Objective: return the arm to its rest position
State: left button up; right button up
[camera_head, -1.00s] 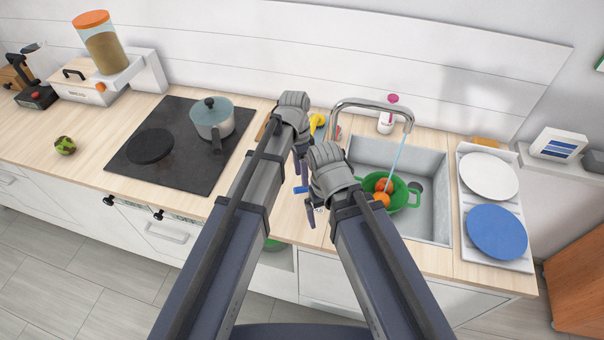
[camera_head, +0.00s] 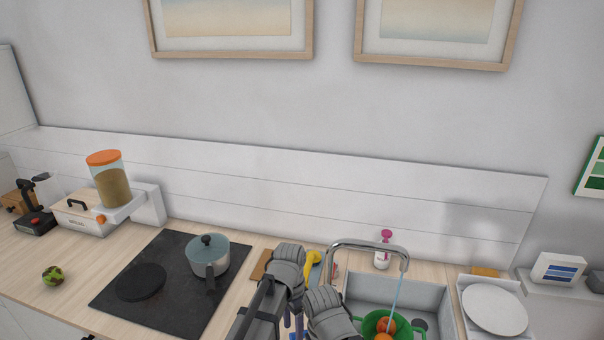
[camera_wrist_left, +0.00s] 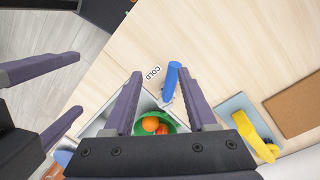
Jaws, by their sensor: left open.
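My left gripper (camera_wrist_left: 160,73) is open in the left wrist view, its two purple fingers apart with nothing held. A blue lever (camera_wrist_left: 173,80) beside a "COLD" label shows between the fingers, near the right one; I cannot tell if they touch. My right gripper (camera_wrist_left: 79,83) shows at the left of that view, its fingers apart and empty. In the head view both arms reach forward over the counter by the sink, my left wrist (camera_head: 288,265) left of my right wrist (camera_head: 325,305). The fingers are mostly hidden or cut off there.
Water runs from the faucet (camera_head: 368,245) into a green colander (camera_head: 372,322) with fruit in the sink (camera_head: 425,292). A pot (camera_head: 208,256) stands on the black cooktop (camera_head: 185,285) to the left. A white plate (camera_head: 494,308) is at right. A yellow object (camera_head: 313,262) lies behind the wrists.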

pick_arm(q)
jog(key=s+a+f+n+b, duration=0.1)
jog(key=s+f+n, duration=0.1)
jog(key=s, duration=0.3)
jog(key=s+a+f+n+t+y+b, duration=0.1)
jog(key=s+a+f+n+b, duration=0.1)
jog(key=s+n, duration=0.3)
jog(key=shift+s+a+f, duration=0.25)
